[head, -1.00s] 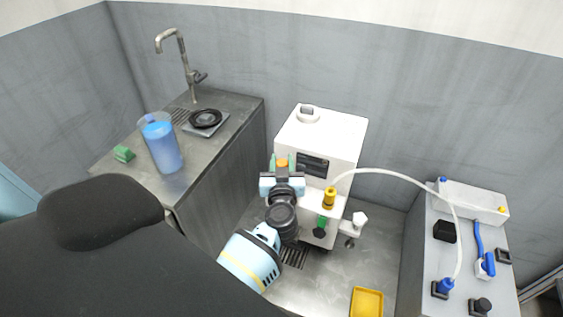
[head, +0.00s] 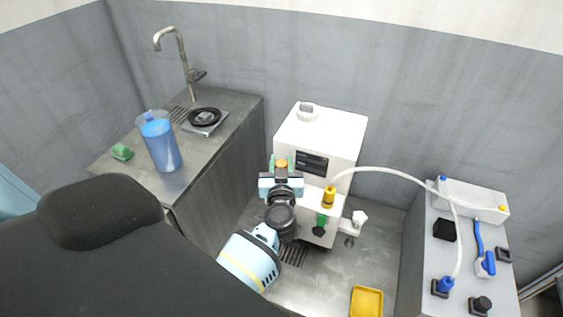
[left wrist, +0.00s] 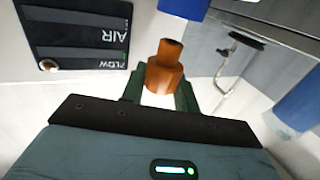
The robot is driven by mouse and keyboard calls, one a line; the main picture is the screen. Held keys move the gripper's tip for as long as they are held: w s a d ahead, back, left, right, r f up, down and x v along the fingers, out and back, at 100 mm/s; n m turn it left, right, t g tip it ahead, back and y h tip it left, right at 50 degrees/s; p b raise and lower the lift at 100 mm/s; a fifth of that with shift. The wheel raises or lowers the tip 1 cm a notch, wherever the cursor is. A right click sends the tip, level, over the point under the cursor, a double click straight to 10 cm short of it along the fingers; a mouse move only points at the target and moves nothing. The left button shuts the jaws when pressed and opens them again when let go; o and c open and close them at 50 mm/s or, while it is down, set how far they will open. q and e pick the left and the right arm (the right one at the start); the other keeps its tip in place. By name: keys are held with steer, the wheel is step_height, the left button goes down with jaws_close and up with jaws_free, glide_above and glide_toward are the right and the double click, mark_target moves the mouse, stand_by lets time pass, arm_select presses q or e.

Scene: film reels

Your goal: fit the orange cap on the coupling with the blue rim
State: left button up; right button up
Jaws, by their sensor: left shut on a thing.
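My left gripper (head: 282,164) is at the left front of the white machine (head: 322,138). Its green fingers are shut on the orange cap (head: 282,162), which also shows in the left wrist view (left wrist: 165,72) as a stepped orange piece with a narrower end pointing away from the gripper. In the left wrist view a blue round part (left wrist: 184,7) is cut off by the top edge, beyond the cap and apart from it. It may be the blue rim; the rest of that coupling is out of view. My right gripper is not in view.
A yellow fitting (head: 329,197) with a white hose and a green part (head: 321,222) are on the machine's front. A blue jug (head: 161,145) stands on the counter at left. A grey cabinet (head: 459,262) stands at right, a yellow tray (head: 367,301) in front.

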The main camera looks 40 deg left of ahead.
arm_select(q)
steer(key=shift+f+b, duration=0.3)
steer(key=shift+f, duration=0.45)
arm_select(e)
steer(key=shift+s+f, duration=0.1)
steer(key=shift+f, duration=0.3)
arm_select(q)
steer(key=o, duration=0.7)
steer(key=shift+c, duration=0.2)
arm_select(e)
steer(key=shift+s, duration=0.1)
